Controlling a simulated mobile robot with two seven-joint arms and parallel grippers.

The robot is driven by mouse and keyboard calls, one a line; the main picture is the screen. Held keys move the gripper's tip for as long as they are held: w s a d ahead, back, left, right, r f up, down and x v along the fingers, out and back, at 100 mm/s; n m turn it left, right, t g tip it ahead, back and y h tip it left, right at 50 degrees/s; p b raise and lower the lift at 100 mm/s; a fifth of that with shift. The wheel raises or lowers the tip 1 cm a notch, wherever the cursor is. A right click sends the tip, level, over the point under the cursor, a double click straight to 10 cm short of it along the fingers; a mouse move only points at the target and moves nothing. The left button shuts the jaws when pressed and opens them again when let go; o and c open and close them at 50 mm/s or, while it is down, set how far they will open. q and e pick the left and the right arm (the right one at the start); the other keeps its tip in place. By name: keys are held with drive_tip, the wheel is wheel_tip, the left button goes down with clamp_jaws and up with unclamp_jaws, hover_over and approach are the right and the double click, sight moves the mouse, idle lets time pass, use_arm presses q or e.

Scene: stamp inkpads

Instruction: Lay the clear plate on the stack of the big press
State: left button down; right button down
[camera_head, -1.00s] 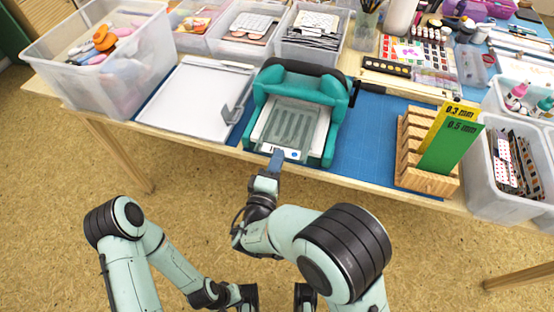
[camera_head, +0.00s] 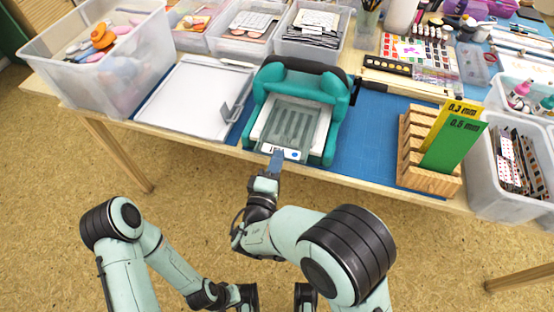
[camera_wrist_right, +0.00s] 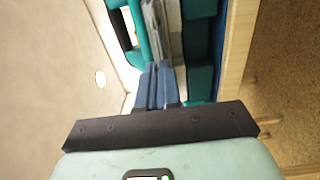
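The big press (camera_head: 341,97) is teal with a dark roller bar and stands at the table's front edge. A white bed and a grey, see-through plate with a looping pattern (camera_head: 292,122) lie in its opening. A white label with a blue dot shows at the plate's front edge. My right gripper (camera_head: 276,158) is at this front edge, its blue fingers close together over the label. In the wrist view the fingers (camera_wrist_right: 160,85) look closed on the thin plate edge, seen edge-on. The stack's layers are hard to tell apart. My left gripper's fingers are not visible.
A white tray (camera_head: 180,105) lies left of the press, beside a large clear bin (camera_head: 65,75). A wooden rack (camera_head: 408,150) with yellow and green boards stands to the right. Blue mat (camera_head: 365,140) lies bare between press and rack. Several bins line the back.

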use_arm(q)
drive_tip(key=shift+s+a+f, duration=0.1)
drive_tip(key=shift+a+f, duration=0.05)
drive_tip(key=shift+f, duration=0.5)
use_arm(e)
drive_tip(key=shift+f, duration=0.2)
drive_tip(key=c, duration=1.2)
unclamp_jaws()
drive_tip(key=shift+c, duration=0.2)
drive_tip(key=shift+s, duration=0.1)
use_arm(q)
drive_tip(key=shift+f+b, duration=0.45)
drive_tip(key=shift+b, duration=0.05)
use_arm(e)
drive_tip(key=shift+v, duration=2.4)
drive_tip(key=shift+a+f, duration=0.1)
drive_tip(key=shift+f, duration=0.05)
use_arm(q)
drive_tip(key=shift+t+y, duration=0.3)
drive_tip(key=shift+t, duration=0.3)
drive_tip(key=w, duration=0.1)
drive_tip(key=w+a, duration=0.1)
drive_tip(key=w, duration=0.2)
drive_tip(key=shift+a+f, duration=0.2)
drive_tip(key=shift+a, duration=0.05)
use_arm(e)
drive_tip(key=v, duration=1.3)
drive_tip(key=shift+s+r, duration=0.2)
drive_tip(key=shift+r, duration=0.05)
